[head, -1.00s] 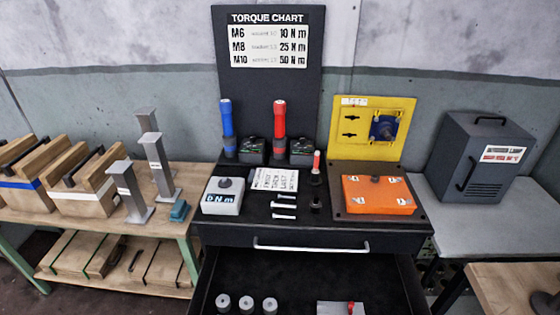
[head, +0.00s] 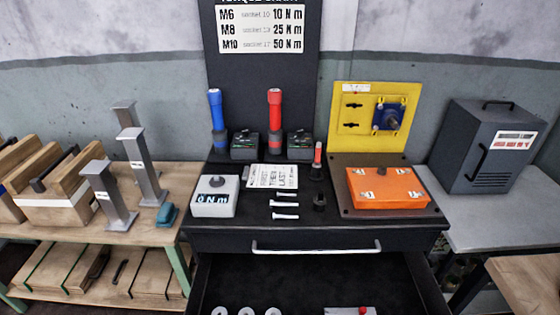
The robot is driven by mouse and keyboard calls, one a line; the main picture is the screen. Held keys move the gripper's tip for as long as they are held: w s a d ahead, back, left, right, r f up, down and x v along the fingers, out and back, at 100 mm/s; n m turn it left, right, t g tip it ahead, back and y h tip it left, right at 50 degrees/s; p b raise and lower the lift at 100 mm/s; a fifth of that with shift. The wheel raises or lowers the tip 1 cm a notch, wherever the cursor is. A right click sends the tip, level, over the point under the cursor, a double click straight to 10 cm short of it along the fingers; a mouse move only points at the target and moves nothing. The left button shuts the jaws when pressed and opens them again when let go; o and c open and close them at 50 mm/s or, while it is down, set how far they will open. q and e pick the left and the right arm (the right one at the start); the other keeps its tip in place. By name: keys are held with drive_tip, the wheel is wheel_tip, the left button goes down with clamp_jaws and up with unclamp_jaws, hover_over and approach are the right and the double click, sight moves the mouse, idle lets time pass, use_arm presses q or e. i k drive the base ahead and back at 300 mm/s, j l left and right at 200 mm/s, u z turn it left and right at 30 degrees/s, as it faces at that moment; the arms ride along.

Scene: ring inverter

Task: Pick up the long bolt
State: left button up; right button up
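Several light-coloured bolts lie in a column on the black top of the workbench, right of the torque tester. The upper bolt (head: 284,195), the middle bolt (head: 284,205) and the lower bolt (head: 285,217) all lie sideways. They look close in length, and I cannot tell at this size which is the long bolt. Neither of my grippers is in view, and nothing touches the bolts.
A white "0 N m" box (head: 214,201) stands left of the bolts. A white card (head: 274,177) lies behind them. A dark socket (head: 319,202) and an orange box (head: 387,189) are to the right. An open drawer (head: 310,280) juts out below the bench top.

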sight(275, 216)
drive_tip(key=k+l, duration=0.1)
drive_tip(key=l, duration=0.2)
drive_tip(key=k+l, duration=0.1)
drive_tip(key=l, duration=0.2)
drive_tip(key=z, duration=0.4)
drive_tip(key=l+u, duration=0.2)
drive_tip(key=l, duration=0.15)
drive_tip(key=i+l+u, duration=0.2)
drive_tip(key=l, duration=0.15)
drive_tip(key=i+u, duration=0.2)
drive_tip(key=i, duration=0.35)
drive_tip(key=i+l+u, duration=0.1)
drive_tip(key=i+u, duration=0.15)
drive_tip(key=i, duration=0.3)
drive_tip(key=i+l+u, duration=0.2)
drive_tip(key=i, duration=0.35)
